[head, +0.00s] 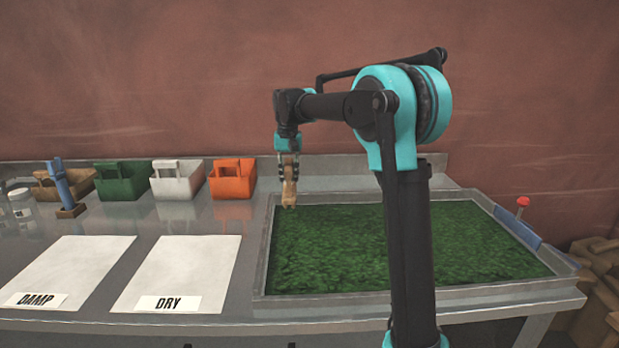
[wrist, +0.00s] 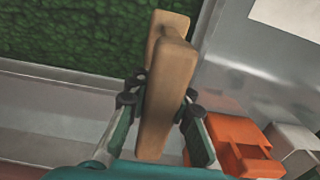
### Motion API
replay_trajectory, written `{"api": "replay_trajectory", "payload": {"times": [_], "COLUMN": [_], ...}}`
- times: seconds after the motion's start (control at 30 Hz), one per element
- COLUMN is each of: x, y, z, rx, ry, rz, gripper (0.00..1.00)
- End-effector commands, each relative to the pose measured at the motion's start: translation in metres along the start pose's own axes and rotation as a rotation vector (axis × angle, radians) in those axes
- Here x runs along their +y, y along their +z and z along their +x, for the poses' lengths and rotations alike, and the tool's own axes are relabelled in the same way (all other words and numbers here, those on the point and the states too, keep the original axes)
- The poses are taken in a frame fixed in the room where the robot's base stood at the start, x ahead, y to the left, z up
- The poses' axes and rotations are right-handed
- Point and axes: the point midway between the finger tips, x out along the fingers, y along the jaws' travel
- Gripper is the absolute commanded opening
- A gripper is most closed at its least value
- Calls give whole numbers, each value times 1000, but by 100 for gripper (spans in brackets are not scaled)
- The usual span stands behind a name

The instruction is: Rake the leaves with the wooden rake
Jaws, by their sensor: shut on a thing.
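The wooden rake (head: 289,187) is held in my gripper (head: 289,162) over the far left corner of the leaf tray. In the wrist view the rake (wrist: 165,85) is a light brown block with a wider end pointing away from my gripper (wrist: 160,110), whose two fingers press on its sides. The green leaves (head: 350,245) fill the shallow grey tray (head: 262,270) in an even layer. My arm hides part of the leaves. I cannot tell whether the rake touches them.
Orange (head: 232,181), white (head: 177,182) and green (head: 122,182) caddies stand left of the tray at the back. White sheets marked DAMP (head: 75,270) and DRY (head: 185,270) lie in front. A blue holder (head: 64,190) stands far left. A red knob (head: 523,202) is at the right.

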Motion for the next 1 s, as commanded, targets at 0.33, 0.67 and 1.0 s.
{"api": "replay_trajectory", "payload": {"times": [0.33,0.67,1.0], "x": [-12,-12,20], "y": [3,3,3], "z": [12,53,64], "rx": [0,0,0], "ry": [0,0,0], "rz": [1,1,4], "gripper": [0,0,0]}}
